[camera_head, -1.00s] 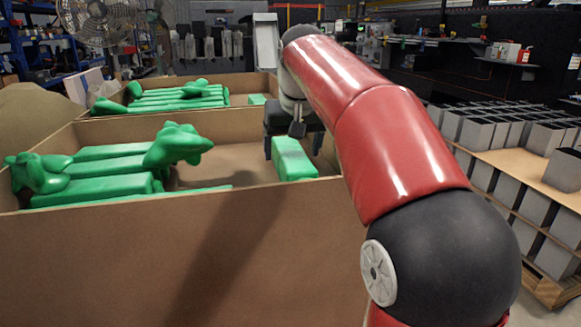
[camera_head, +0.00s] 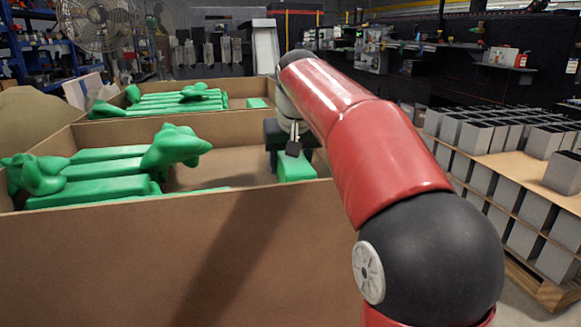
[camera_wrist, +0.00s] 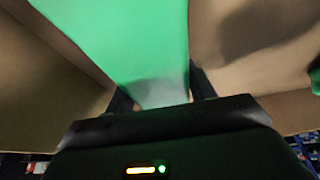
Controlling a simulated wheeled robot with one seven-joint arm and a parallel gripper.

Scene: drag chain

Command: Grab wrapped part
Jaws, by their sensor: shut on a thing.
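The wrapped part is a green block (camera_head: 296,167) at the right end of the near cardboard box (camera_head: 190,240), partly hidden by the box's front wall. My gripper (camera_head: 288,157) is over it, with its fingers around the block; the fingertips are mostly hidden in the head view. In the wrist view, the green block (camera_wrist: 125,35) lies between the two dark fingers of my gripper (camera_wrist: 160,92), which is shut on it. Several other green wrapped parts (camera_head: 105,168), with bunched ends, lie side by side in the left of the near box.
A second cardboard box (camera_head: 240,88) with more green parts stands behind the near one. The near box's middle floor is bare. Box walls rise close around the block.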

